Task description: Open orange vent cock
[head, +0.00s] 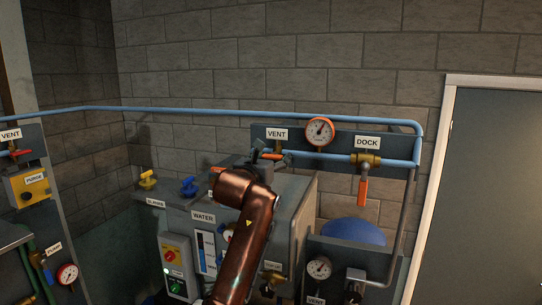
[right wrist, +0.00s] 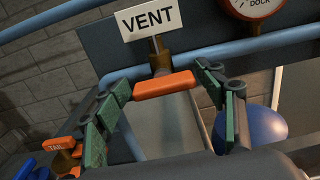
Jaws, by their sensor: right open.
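The orange vent cock (right wrist: 164,86) is a short bar handle on a brass stem under a VENT sign (right wrist: 149,19), on the blue pipe. In the right wrist view the handle lies crosswise, slightly tilted. My right gripper (right wrist: 167,82) is open, with its green-padded fingers on either side of the handle's ends. I cannot tell whether a finger touches it. In the head view the handle (head: 271,156) shows small between the fingertips of my right gripper (head: 273,153), under the VENT sign (head: 277,134). My left gripper is not in view.
A round gauge (head: 319,131) and the brass DOCK valve (head: 365,160) with a hanging orange handle (head: 363,190) are to the right. A grey water cabinet (head: 297,215) stands below, with a blue ball-like object (head: 354,232) beside it. Another VENT sign (head: 11,134) is far left.

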